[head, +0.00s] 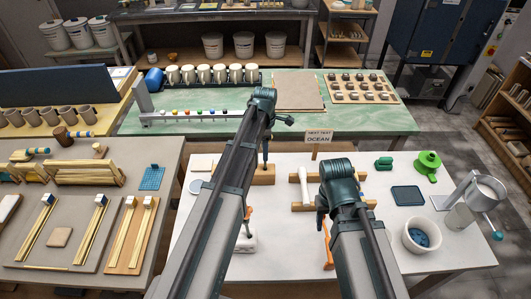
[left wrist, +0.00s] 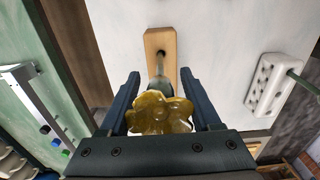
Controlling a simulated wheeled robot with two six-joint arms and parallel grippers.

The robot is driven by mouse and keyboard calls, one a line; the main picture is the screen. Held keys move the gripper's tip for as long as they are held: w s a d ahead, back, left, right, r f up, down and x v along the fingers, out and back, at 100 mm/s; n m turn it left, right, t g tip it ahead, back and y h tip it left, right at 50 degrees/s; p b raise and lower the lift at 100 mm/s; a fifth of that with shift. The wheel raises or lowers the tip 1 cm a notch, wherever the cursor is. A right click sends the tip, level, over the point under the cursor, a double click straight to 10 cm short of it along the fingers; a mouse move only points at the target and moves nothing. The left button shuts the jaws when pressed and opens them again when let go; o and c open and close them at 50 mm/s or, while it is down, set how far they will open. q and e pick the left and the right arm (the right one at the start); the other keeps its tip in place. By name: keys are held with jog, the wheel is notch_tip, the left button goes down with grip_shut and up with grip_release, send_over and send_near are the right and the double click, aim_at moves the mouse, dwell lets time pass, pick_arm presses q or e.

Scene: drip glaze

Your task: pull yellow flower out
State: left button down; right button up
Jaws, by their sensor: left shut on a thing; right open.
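The yellow flower (left wrist: 160,112) is a glossy, lobed amber piece, close to the camera in the left wrist view. My left gripper (left wrist: 158,80) is shut on it, with a dark finger on each side. A dark stem (left wrist: 160,66) runs from it towards a wooden block (left wrist: 153,42). I cannot tell whether the stem's end is inside the block's hole. In the head view the block (head: 262,174) stands on the white table below my left gripper (head: 266,154); the flower is hidden there. My right gripper (head: 322,212) is open over the white table.
A white holed block (left wrist: 265,88) with a stick stands nearby. A wooden rack with a white roller (head: 304,188), a "NEXT TEST OCEAN" sign (head: 318,137), a white bowl (head: 421,236) and a green item (head: 428,162) share the white table (head: 375,215). The green table (head: 300,115) lies behind.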

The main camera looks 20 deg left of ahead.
pick_arm(q)
jog(key=shift+r+p, duration=2.35)
jog(key=shift+r, duration=0.15)
notch_tip(320, 180, up, 3)
jog(key=p, duration=0.3)
jog(key=shift+f, duration=0.1)
